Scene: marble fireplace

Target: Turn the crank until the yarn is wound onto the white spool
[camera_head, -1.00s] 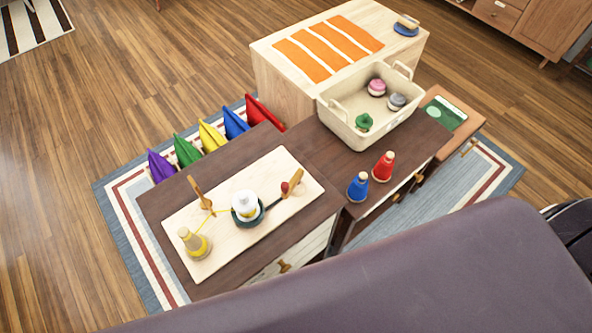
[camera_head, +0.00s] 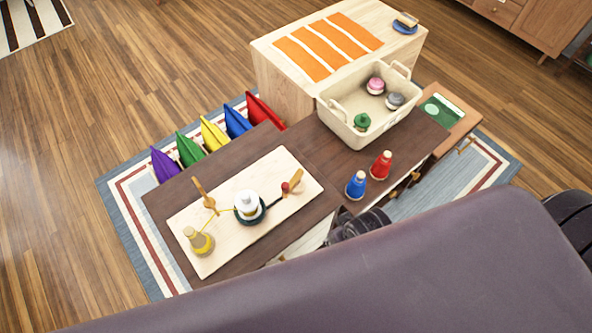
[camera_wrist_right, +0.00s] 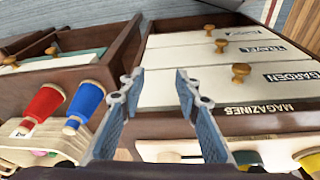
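The white spool (camera_head: 247,201) stands on a dark green round base on a pale board (camera_head: 226,240). The crank's red knob (camera_head: 285,187) is at the end of a dark arm to its right, by a wooden upright (camera_head: 294,180). A yellow yarn cone (camera_head: 199,241) stands at the board's lower left. Yellow yarn runs past a wooden post (camera_head: 204,196) to the spool. My right gripper (camera_wrist_right: 160,115) is open and empty in the right wrist view, in front of the drawer fronts. In the head view its fingers are hidden. My left gripper is not in view.
Blue (camera_head: 356,185) and red (camera_head: 381,165) yarn cones stand right of the board. A cream basket (camera_head: 345,125) holds several yarn balls behind them. Labelled drawers with knobs (camera_wrist_right: 241,72) show in the right wrist view.

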